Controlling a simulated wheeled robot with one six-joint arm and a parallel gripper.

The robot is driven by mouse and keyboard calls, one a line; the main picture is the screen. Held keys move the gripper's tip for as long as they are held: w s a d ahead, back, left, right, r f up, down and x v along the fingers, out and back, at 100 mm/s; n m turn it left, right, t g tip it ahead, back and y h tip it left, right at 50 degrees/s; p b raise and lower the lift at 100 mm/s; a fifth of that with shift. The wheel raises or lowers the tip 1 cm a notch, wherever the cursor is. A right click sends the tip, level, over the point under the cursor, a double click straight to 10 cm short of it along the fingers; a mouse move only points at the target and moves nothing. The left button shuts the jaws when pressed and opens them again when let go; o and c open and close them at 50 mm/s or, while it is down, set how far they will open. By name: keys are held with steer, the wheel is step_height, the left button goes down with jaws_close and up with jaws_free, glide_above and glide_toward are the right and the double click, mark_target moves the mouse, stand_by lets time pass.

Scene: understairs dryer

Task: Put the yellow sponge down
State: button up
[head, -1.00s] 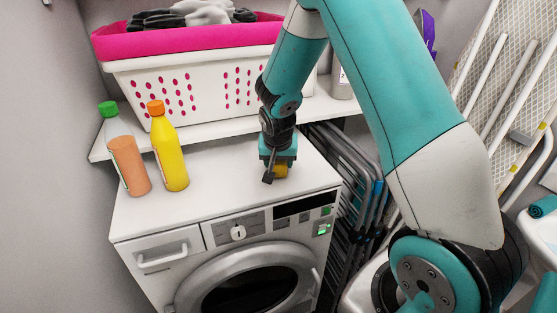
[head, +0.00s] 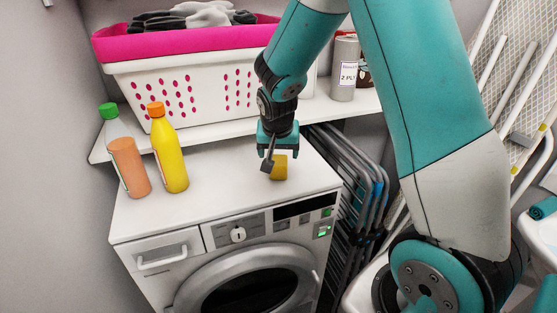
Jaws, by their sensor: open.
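The yellow sponge (head: 279,168) rests on the white top of the dryer (head: 225,190), near its right rear part. My gripper (head: 279,160) is open, with its jaws just above and around the back of the sponge. One dark finger shows at the sponge's left side; the other finger is hard to make out. More of the sponge shows below the jaws, and I cannot tell whether a finger still touches it.
A yellow bottle (head: 169,150) and an orange-filled bottle with a green cap (head: 128,160) stand left on the dryer. Behind is a shelf (head: 225,128) with a white and pink laundry basket (head: 185,85) and a grey can (head: 344,72). Folded racks (head: 350,190) stand to the right.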

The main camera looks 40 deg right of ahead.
steer(key=s+a+r+n+g+y, duration=0.1)
steer(key=s+a+r+n+y, duration=0.1)
steer(key=s+a+r+n, duration=0.45)
steer(key=s+a+r+n+y, duration=0.1)
steer(key=s+a+r+y, duration=0.1)
steer(key=s+a+r, duration=0.5)
steer(key=s+a+n+g+y, duration=0.2)
steer(key=s+a+n, duration=0.5)
steer(key=s, duration=0.6)
steer(key=shift+a+g+y, duration=0.3)
steer(key=shift+a+y, duration=0.2)
steer(key=shift+a, duration=0.65)
steer(key=shift+f+n, duration=0.1)
steer(key=shift+n, duration=0.15)
